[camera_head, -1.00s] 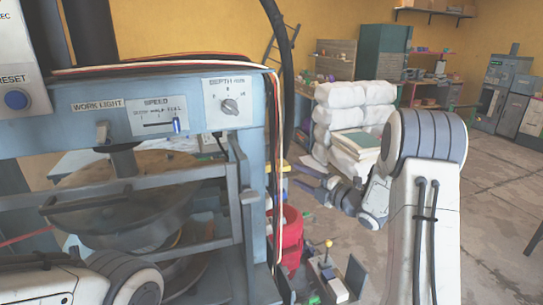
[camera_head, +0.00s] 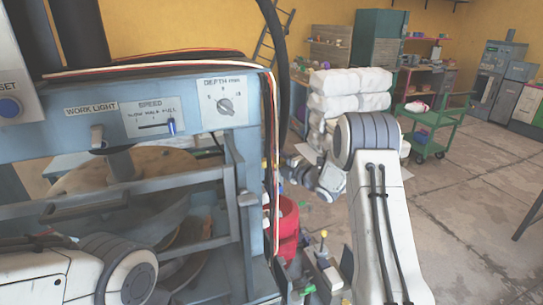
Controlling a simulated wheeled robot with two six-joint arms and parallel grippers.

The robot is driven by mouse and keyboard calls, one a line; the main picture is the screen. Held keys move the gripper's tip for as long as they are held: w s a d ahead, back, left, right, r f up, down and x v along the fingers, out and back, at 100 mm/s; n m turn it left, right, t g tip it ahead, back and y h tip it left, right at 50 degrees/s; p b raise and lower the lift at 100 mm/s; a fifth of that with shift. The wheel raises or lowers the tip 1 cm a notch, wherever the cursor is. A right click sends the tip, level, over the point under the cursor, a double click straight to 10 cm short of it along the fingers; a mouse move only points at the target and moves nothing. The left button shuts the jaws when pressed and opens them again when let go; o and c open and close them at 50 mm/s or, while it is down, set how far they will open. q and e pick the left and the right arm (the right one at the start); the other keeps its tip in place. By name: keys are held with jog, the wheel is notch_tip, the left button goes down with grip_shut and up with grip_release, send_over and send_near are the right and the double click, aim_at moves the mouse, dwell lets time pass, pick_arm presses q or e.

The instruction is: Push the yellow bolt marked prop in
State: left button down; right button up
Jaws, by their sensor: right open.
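The press (camera_head: 190,90) fills the left side, with a barred guard (camera_head: 140,190) in front of its round plate (camera_head: 125,170). A small yellow knob (camera_head: 323,234) stands on a stem low to the right of the press; I cannot read a "prop" mark on it or anywhere else. My right gripper (camera_head: 288,165) is open, small in view, and points left towards the press's right side, above the knob's height in the picture. Whether it touches anything is unclear. My left arm shows at lower left, but its gripper is out of view.
A red bucket (camera_head: 286,228) stands beside the press's right edge. Cables (camera_head: 272,150) hang down that edge. White sacks (camera_head: 345,100) are stacked behind my right arm. A green cart (camera_head: 435,130) stands at right, with open floor (camera_head: 470,220) before it.

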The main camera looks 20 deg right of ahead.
grip_shut()
jog(key=shift+f, duration=0.1)
dwell(1.3)
